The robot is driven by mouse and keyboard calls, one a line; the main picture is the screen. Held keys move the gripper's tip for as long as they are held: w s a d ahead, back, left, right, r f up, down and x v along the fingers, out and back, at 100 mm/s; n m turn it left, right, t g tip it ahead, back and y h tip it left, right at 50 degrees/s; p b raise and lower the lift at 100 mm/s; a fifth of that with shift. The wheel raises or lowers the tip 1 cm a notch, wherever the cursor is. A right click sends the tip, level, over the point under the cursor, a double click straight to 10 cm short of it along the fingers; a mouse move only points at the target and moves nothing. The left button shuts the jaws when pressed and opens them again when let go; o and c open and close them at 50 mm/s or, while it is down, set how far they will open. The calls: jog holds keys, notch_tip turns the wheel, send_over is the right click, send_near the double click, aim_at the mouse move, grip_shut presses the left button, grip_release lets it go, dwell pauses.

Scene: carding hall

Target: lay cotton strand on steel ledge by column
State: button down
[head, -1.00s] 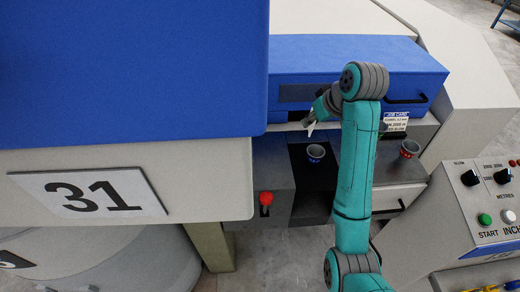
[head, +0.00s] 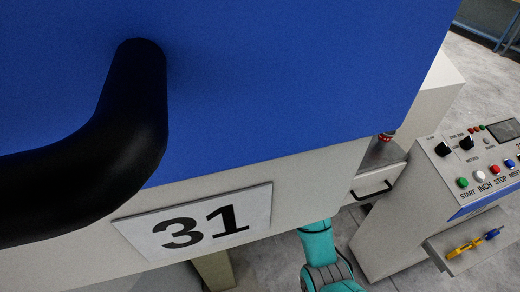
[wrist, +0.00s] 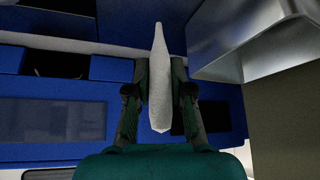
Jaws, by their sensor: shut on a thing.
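The cotton strand (wrist: 159,95) is a white, tapered piece in the middle of the wrist view. My gripper (wrist: 160,72) is shut on it, one dark finger on each side, and its narrow end points away past the fingertips. A shiny steel box-like part (wrist: 255,42) is at the upper right of the wrist view, apart from the strand. I cannot tell whether it is the steel ledge. No column can be made out for certain. In the head view my gripper and the strand are hidden behind the blue machine cover.
The blue cover (head: 290,75) with a black handle (head: 125,130) and the number 31 plate (head: 200,222) fill much of the head view. A control panel (head: 475,165) stands at right, above a tray (head: 442,250) with tools. A blue panel (wrist: 55,118) lies left in the wrist view.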

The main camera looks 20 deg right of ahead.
jog(key=shift+f, duration=1.8)
jog(key=shift+f, duration=0.15)
jog(key=c, duration=1)
grip_release()
